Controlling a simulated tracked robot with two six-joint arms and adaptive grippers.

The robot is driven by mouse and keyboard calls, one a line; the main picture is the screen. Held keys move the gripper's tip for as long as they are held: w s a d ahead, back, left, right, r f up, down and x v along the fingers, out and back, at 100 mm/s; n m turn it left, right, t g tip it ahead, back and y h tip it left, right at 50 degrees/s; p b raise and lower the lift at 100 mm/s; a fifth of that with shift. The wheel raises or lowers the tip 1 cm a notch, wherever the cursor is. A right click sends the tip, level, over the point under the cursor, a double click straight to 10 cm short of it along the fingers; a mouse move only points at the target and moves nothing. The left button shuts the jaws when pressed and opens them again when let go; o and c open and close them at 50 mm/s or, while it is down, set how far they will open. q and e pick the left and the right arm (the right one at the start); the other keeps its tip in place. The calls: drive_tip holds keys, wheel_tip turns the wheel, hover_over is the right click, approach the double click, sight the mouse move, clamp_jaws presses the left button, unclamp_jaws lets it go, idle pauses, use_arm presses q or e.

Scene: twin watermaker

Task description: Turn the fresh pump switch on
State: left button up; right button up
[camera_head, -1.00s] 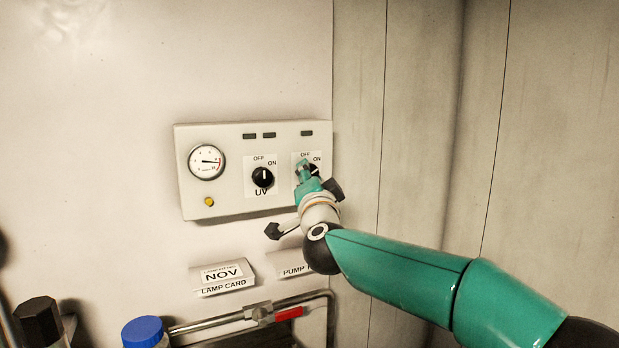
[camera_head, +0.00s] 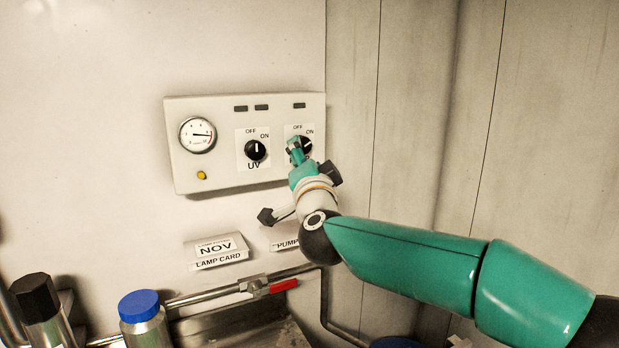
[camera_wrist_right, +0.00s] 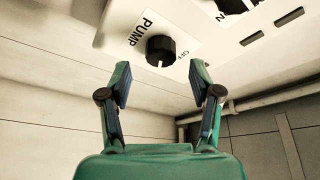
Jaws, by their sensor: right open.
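The pump switch is a black rotary knob (camera_head: 307,146) with OFF and ON labels at the right end of the white control panel (camera_head: 222,181). It is partly hidden by my right gripper (camera_head: 295,151) in the head view. In the right wrist view the pump knob (camera_wrist_right: 160,50) is fully seen beside the word PUMP. My right gripper (camera_wrist_right: 160,78) is open and empty there, its fingertips spread on either side of the knob's line and apart from it. My left gripper is not in view.
The UV knob (camera_head: 256,150) sits left of the pump knob, pointer upward. A gauge (camera_head: 197,135) and yellow button (camera_head: 201,175) are farther left. Below are the lamp card holder (camera_head: 217,251), a pipe with a red-handled valve (camera_head: 283,286), and a blue-capped bottle (camera_head: 145,320).

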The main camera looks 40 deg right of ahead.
drive_tip(key=v, duration=0.8)
drive_tip(key=shift+s+a+f, duration=0.1)
